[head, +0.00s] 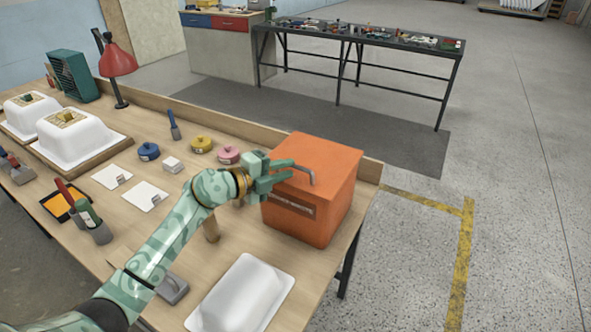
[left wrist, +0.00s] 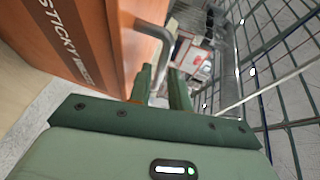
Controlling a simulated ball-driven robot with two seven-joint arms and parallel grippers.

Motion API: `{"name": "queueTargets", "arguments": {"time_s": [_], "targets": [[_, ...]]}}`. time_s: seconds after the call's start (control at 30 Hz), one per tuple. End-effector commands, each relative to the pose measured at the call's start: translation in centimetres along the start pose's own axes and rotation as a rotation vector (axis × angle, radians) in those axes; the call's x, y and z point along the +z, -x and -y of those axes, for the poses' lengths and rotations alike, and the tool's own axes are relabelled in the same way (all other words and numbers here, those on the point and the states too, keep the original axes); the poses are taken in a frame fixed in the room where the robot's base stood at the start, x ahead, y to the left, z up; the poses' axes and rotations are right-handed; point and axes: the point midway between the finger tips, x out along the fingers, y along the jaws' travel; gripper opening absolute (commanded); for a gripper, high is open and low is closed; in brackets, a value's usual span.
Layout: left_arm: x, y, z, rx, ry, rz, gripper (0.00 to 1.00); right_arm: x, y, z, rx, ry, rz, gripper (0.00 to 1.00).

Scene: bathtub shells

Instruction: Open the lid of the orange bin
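The orange bin (head: 336,198) stands at the right end of the workbench with its lid down. A grey bent handle (head: 311,177) sticks out from it at the lid's near edge. My left gripper (head: 292,168) is at the handle, with its two green fingers spread apart. In the left wrist view, the bin's lettered orange side (left wrist: 90,40) fills the upper left. The handle (left wrist: 160,37) there reaches down between the fingertips (left wrist: 164,76), which look apart; contact is not clear. My right gripper is not in view.
A white tub shell (head: 242,294) lies on the bench (head: 125,215) in front of the bin. Pink (head: 228,154) and yellow (head: 201,144) round tins stand left of my gripper. Floor right of the bin is clear.

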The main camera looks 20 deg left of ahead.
Motion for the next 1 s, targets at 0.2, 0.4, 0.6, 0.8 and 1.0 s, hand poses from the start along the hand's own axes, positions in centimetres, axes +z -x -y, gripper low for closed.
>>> {"name": "queueTargets", "arguments": {"time_s": [0.2, 0.4, 0.6, 0.8, 1.0], "targets": [[0.0, -3.1, -0.1, 0.000, 0.000, -0.001, 0.19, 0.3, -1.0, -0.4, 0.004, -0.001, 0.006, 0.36], [0.0, -3.7, 0.0, 0.001, -0.002, 0.000, 0.19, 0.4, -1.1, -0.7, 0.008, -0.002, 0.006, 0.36], [0.0, -3.6, 0.0, 0.001, -0.001, 0.000, 0.11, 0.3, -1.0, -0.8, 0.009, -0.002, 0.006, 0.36], [0.0, -3.6, 0.0, 0.001, -0.001, 0.000, 0.00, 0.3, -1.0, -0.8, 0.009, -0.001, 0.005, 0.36], [0.6, -3.0, 0.7, 0.020, 0.007, 0.001, 0.00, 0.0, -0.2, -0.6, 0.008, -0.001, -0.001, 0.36]]}}
